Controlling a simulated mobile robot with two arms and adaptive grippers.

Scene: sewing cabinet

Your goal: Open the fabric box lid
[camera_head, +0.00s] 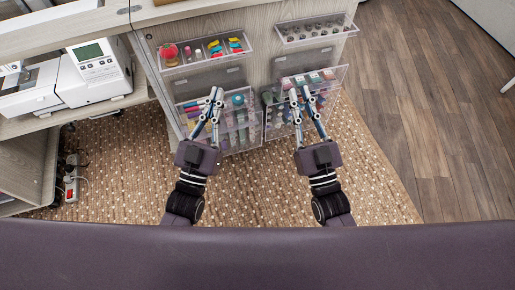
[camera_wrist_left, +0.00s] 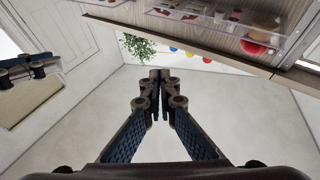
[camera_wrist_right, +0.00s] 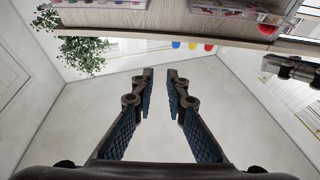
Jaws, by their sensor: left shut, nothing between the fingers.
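Several clear boxes hang on the cabinet's pale wood panel, and I cannot tell for sure which is the fabric box. The lower left clear box (camera_head: 240,134) holds small coloured items; the lower right clear box (camera_head: 275,131) holds bottles or rolls. Raised see-through panels at their tops may be lids. My left gripper (camera_head: 216,92) is shut and empty in front of the lower left box, partly hiding it. Its fingertips meet in the left wrist view (camera_wrist_left: 160,75). My right gripper (camera_head: 300,92) is in front of the lower right box, with its fingers apart and empty in the right wrist view (camera_wrist_right: 160,73).
An upper left clear tray (camera_head: 207,58) holds a red pincushion and coloured items; an upper right clear tray (camera_head: 315,33) holds small dark round items. A sewing machine (camera_head: 95,70) stands on a shelf at left. A power strip (camera_head: 71,184) lies near the carpet (camera_head: 130,150).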

